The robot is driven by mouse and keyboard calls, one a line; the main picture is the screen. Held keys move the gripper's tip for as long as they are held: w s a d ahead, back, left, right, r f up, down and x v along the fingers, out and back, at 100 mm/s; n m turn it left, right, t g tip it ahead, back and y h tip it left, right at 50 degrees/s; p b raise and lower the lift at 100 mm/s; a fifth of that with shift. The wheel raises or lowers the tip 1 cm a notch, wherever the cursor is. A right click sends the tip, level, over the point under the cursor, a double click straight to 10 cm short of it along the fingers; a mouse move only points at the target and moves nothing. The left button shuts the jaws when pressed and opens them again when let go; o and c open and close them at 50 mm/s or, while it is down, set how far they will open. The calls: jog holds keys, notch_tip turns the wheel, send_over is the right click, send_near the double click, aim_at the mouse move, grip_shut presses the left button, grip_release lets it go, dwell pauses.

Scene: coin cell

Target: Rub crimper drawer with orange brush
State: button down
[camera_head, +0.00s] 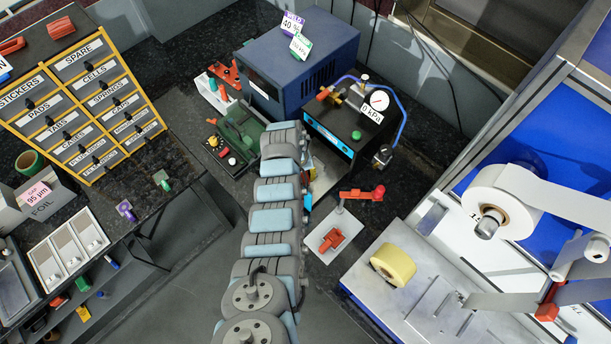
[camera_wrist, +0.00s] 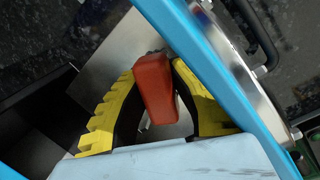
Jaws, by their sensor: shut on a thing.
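The crimper (camera_head: 345,125) is a black box with a blue front stripe, a pressure gauge and a tag reading 0 kPa. Its drawer seems to be the pale metal plate (camera_head: 325,180) low at its front, partly hidden by my arm. In the wrist view a grey metal plate (camera_wrist: 118,62) lies just beyond my fingers. My gripper (camera_wrist: 158,95) has yellow toothed fingers shut on the orange brush (camera_wrist: 154,88). The brush's dark far end is over the plate's edge; I cannot tell whether it touches. My arm hides most of the gripper in the head view.
A green device (camera_head: 240,135) and a large blue box (camera_head: 300,62) stand left of and behind the crimper. A white plate with a red clamp (camera_head: 332,239) stands in front. A coating bench with a yellow roll (camera_head: 393,264) is at right. Labelled drawers (camera_head: 85,95) stand left.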

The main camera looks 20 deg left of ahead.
jog(key=shift+s+a+f+b, duration=0.15)
jog(key=shift+a+f+b, duration=0.5)
jog(key=shift+f, duration=0.1)
jog(key=shift+s+a+f+b, duration=0.15)
jog(key=shift+a+f+b, duration=0.35)
jog(key=shift+a+f, duration=0.2)
jog(key=shift+w+a+r+b, duration=0.1)
jog(key=shift+w+a+b, duration=0.1)
jog(key=shift+a+b, duration=0.6)
jog(key=shift+w+a+r, duration=0.35)
jog(key=shift+a+r, duration=0.2)
jog(key=shift+a, duration=0.2)
jog(key=shift+w+a+r+p, duration=0.1)
jog(key=shift+a+r+p, duration=0.05)
jog(key=shift+r, duration=0.3)
jog(key=shift+w+a+r+p, duration=0.1)
jog(key=shift+r+p, duration=0.05)
jog(key=shift+r, duration=0.25)
jog(key=r+p, duration=0.1)
jog(key=a+r+p, duration=0.1)
jog(key=shift+s+r, duration=0.2)
jog(key=shift+r, duration=0.15)
jog(key=shift+d+r+p, duration=0.25)
jog(key=shift+r+p, duration=0.85)
jog(key=shift+r, duration=0.2)
